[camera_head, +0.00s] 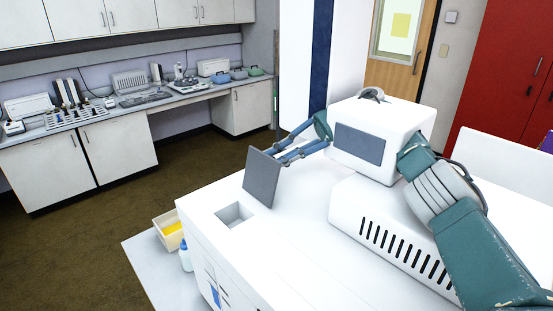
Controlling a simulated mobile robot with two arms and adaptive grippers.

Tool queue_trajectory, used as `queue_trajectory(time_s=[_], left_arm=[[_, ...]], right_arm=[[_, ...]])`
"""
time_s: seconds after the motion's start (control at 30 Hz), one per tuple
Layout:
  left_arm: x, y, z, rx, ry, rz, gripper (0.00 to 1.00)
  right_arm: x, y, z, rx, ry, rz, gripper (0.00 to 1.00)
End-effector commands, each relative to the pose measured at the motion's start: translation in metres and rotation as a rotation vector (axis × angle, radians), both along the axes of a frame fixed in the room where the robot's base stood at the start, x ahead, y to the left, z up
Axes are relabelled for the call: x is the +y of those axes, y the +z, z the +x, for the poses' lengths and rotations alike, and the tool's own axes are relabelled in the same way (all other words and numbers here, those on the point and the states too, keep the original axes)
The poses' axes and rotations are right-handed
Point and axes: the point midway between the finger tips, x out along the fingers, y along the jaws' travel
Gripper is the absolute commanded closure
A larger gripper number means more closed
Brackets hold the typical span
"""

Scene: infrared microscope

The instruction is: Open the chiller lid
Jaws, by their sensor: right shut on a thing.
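The chiller lid (262,178) is a dark grey square panel. It stands steeply tilted up at the back right of a square opening (236,214) in the white top surface (300,225), and the opening is uncovered. My right arm comes in from the right and passes behind a white box-shaped unit (382,118). My right gripper (284,157) shows to the left of that unit, with its blue fingers shut on the lid's right side. The exact contact is partly hidden behind the lid. My left gripper is not in view.
A white vented housing (400,245) fills the right part of the surface, close to my arm. A cream bin with yellow contents (168,230) and a bottle (185,256) stand lower left. A lab bench (75,165) lines the far wall. Brown floor lies clear between.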

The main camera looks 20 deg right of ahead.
Motion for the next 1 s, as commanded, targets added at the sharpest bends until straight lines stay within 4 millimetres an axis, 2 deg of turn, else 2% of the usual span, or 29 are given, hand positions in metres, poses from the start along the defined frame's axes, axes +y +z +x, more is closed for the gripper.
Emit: queue_trajectory(time_s=[0.03,0.07,0.1,0.2,0.77,0.87,1.0], left_arm=[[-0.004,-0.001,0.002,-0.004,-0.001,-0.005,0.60],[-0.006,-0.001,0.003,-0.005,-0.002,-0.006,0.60],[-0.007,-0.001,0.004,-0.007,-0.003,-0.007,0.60],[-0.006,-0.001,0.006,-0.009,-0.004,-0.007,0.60],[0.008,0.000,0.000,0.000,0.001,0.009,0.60],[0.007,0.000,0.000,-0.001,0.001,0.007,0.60],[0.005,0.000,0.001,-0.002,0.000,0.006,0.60]], right_arm=[[-0.001,-0.019,-0.004,0.031,0.008,-0.028,1.00],[-0.001,-0.019,-0.004,0.031,0.008,-0.028,1.00],[-0.001,-0.019,-0.004,0.031,0.008,-0.028,0.78],[-0.001,-0.018,-0.004,0.030,0.007,-0.027,0.60],[-0.002,-0.011,-0.003,0.019,0.003,-0.020,0.60],[-0.001,-0.003,-0.002,0.017,0.003,-0.020,0.60],[-0.001,0.021,-0.001,0.014,0.003,-0.020,0.60]])
